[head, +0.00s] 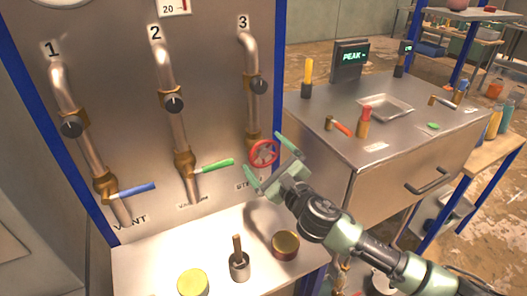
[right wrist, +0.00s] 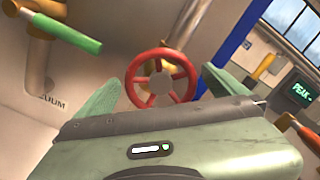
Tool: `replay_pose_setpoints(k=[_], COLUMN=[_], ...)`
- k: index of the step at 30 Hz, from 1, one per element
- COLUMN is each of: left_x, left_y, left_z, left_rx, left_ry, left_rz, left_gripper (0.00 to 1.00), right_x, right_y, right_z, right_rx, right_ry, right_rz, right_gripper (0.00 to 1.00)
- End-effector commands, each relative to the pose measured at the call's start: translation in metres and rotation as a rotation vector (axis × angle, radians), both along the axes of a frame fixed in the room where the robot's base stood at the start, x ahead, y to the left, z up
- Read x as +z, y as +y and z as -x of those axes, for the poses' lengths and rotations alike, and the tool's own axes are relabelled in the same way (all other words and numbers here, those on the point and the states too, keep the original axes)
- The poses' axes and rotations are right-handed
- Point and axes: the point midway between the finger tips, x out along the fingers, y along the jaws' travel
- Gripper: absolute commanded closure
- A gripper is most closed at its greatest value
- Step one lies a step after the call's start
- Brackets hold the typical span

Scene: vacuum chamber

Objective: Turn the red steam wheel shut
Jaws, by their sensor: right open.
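The red steam wheel (head: 262,153) is a small spoked handwheel on the brass valve at the foot of pipe 3, on the upright metal panel. My right gripper (head: 266,160) is open, its two green fingers spread apart in front of the wheel. In the right wrist view the red wheel (right wrist: 161,79) shows between the two fingers (right wrist: 160,88), and no finger is clearly seen touching it. The gripper body hides part of the wheel's lower edge there. The label under the wheel is partly hidden by my gripper. My left gripper is not in view.
A green lever (head: 214,166) on pipe 2 and a blue lever (head: 137,190) on pipe 1 stick out left of the wheel. Below, a shelf (head: 150,258) holds two round tins and a brush-like tool. A metal bench (head: 330,128) stands to the right.

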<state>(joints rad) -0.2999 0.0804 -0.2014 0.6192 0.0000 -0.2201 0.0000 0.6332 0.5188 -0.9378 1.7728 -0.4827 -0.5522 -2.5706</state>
Motion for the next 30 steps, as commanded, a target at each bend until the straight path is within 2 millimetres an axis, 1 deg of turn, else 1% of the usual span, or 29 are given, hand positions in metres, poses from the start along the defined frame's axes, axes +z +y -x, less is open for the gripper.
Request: replay_pose_setpoints(k=[1, 4, 12, 13, 14, 15, 17, 18, 19, 26, 30], left_x=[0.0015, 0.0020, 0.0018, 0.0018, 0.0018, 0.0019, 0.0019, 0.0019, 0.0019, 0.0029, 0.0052], left_y=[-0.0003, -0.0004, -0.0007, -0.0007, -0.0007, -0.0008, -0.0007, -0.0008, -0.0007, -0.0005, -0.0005], left_z=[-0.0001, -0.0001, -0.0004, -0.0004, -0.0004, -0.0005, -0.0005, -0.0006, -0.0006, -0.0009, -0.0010], left_rx=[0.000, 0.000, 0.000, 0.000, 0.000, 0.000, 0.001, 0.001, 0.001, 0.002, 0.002], left_ry=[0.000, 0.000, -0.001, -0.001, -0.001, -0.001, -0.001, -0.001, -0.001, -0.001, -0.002], left_rz=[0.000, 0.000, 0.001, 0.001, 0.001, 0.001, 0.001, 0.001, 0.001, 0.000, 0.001], left_gripper=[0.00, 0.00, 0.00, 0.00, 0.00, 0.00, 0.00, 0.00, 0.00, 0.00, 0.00], right_x=[0.0007, -0.0001, -0.0004, -0.0004, -0.0004, -0.0004, -0.0005, -0.0005, -0.0005, -0.0003, 0.0004], right_y=[0.0021, 0.0038, 0.0044, 0.0044, 0.0044, 0.0044, 0.0043, 0.0043, 0.0043, 0.0042, 0.0043], right_z=[-0.0045, -0.0090, -0.0102, -0.0102, -0.0102, -0.0101, -0.0101, -0.0101, -0.0100, -0.0099, -0.0099], right_rx=[-0.001, -0.001, -0.001, -0.001, -0.001, -0.001, -0.001, -0.001, -0.001, 0.000, 0.000], right_ry=[0.001, 0.001, 0.001, 0.001, 0.001, 0.001, 0.001, 0.001, 0.001, 0.009, 0.026], right_rz=[-0.001, -0.001, -0.001, -0.002, -0.002, -0.002, -0.002, -0.002, -0.002, -0.017, -0.060], right_gripper=[0.00, 0.00, 0.00, 0.06, 0.14, 0.25, 0.42, 0.53, 0.59, 0.59, 0.59])
